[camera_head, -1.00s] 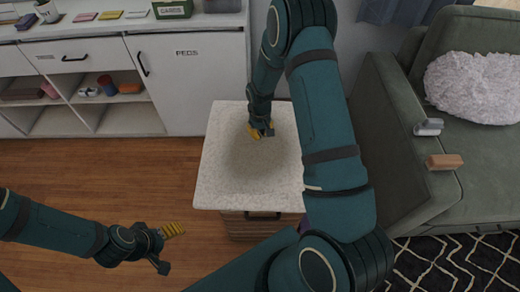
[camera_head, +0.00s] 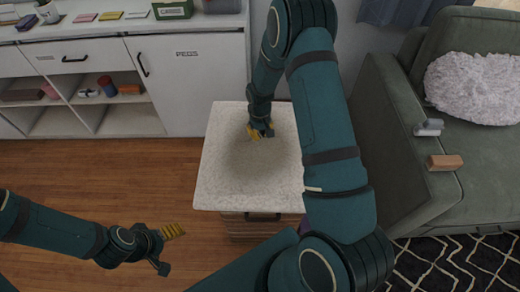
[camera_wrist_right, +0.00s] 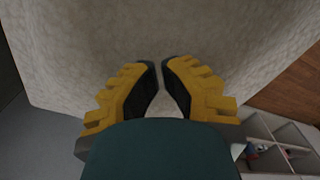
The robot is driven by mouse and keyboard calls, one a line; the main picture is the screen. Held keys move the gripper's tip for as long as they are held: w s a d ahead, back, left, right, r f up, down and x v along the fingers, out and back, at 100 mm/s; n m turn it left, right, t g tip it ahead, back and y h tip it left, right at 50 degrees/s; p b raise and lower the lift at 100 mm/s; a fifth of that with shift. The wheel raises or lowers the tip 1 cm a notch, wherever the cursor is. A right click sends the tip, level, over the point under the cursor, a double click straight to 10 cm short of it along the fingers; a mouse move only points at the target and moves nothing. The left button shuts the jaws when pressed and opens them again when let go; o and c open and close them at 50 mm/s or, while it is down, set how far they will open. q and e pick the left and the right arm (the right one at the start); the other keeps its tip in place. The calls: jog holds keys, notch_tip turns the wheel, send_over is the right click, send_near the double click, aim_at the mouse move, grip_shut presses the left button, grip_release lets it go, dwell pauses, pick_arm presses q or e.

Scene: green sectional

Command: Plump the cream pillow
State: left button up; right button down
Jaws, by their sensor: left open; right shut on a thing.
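My left gripper (camera_head: 170,249) is open and empty over the wooden floor at lower left, apart from the pillow.
A green sofa (camera_head: 385,150) stands right, bearing a fluffy white cushion (camera_head: 475,88), a brown block (camera_head: 445,162) and a grey object (camera_head: 429,127). A white cabinet (camera_head: 195,90) lines the back.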

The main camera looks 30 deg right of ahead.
jog(key=shift+s, duration=0.1)
jog(key=shift+r+p, duration=1.05)
jog(key=shift+r, duration=0.55)
jog(key=shift+f+b, duration=1.35)
jog(key=shift+f, duration=0.3)
jog(key=shift+r+p, duration=1)
jog(key=shift+r, duration=0.6)
notch_tip(320, 180, up, 6)
jog(key=p, duration=0.4)
